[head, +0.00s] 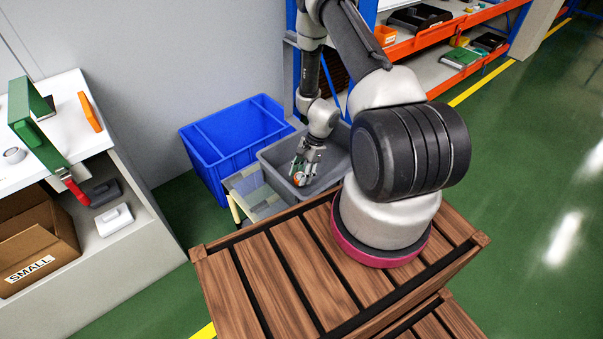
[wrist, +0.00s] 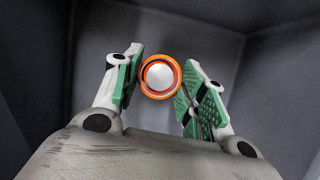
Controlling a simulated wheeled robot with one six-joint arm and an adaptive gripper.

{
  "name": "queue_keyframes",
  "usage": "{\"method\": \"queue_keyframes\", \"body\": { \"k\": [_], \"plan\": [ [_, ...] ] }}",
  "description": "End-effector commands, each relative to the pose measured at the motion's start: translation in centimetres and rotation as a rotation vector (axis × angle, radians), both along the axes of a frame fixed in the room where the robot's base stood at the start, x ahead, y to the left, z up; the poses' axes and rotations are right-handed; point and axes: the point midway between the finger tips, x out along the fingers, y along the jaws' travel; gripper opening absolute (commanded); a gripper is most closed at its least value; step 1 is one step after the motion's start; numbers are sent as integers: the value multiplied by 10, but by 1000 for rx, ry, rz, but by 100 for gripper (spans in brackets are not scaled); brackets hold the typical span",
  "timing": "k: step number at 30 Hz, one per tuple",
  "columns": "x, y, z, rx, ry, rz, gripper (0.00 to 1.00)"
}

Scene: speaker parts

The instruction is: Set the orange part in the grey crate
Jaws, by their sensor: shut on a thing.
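My gripper (head: 307,165) is lowered into the grey crate (head: 275,177). It is shut on a round orange part (wrist: 176,76), an orange ring with a pale domed centre. In the wrist view the part sits between the green-padded fingertips (wrist: 161,72), touching the left finger pad and close to the right one. Dark grey crate walls and floor fill the wrist view around it. In the head view the part is small and partly covered by the fingers. Whether it touches the crate floor I cannot tell.
A blue crate (head: 215,158) stands behind and left of the grey one. A low stand with a clear top (head: 248,188) is beside it. A white counter (head: 60,125) at left holds an orange flat piece (head: 90,112). Orange shelving (head: 430,45) is at the back.

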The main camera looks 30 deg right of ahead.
Motion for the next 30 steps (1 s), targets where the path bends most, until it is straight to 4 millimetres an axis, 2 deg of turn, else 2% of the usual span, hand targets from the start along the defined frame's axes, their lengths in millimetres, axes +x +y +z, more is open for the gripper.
{"method": "queue_keyframes", "body": {
  "k": [30],
  "plan": [
    [0, 0, -21, 0, 0, -1, 16]
  ]
}}
